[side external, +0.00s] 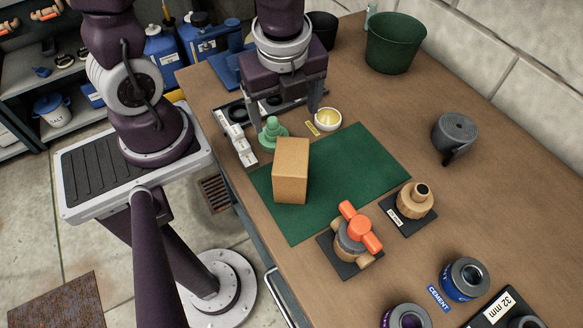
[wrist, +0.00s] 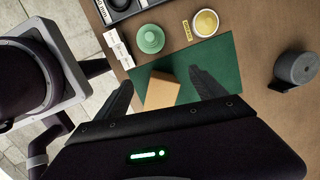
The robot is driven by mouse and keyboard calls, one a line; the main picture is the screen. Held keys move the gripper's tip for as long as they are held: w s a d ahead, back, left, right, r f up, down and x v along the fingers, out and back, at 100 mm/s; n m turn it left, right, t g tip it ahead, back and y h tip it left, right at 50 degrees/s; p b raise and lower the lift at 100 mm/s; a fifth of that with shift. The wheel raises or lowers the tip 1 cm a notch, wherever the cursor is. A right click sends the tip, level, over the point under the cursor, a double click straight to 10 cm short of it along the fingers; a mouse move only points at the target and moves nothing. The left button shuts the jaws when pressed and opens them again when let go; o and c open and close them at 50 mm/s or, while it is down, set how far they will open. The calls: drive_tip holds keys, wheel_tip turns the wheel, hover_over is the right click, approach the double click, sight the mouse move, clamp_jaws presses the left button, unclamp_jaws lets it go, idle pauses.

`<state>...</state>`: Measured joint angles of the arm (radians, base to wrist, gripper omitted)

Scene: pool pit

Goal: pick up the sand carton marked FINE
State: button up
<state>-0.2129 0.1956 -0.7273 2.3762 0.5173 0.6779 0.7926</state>
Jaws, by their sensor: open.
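A plain tan carton (side external: 291,170) stands upright on the green mat (side external: 375,165), near its left end. No FINE marking shows on the faces I see. My gripper (side external: 285,112) is open and empty, with its two fingers apart. In the side view it hangs behind the carton, near the green stepped fitting. In the wrist view the carton (wrist: 163,90) appears between my spread fingers (wrist: 160,78), and its lower part is hidden by the gripper body.
A green stepped fitting (side external: 272,132) and a bowl of yellow stuff (side external: 327,119) stand close behind the carton. White blocks (side external: 237,143) lie left. An orange-handled valve (side external: 357,232) and a tan fitting (side external: 415,199) stand at front right. The mat's right part is clear.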

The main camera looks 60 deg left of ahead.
sight(295, 153)
drive_tip(key=d+f+m, duration=0.1)
drive_tip(key=d+f+m+h, duration=0.1)
drive_tip(key=d+m, duration=0.1)
drive_tip(key=d+f+m+g, duration=0.1)
drive_tip(key=m, duration=0.1)
drive_tip(key=shift+s+d+f+h, duration=0.25)
drive_tip(key=shift+s+d+h, duration=0.05)
drive_tip(key=shift+s+h, duration=0.1)
drive_tip(key=f, duration=0.7)
drive_tip(key=shift+s, duration=0.35)
drive_tip(key=shift+r, duration=0.1)
clamp_jaws()
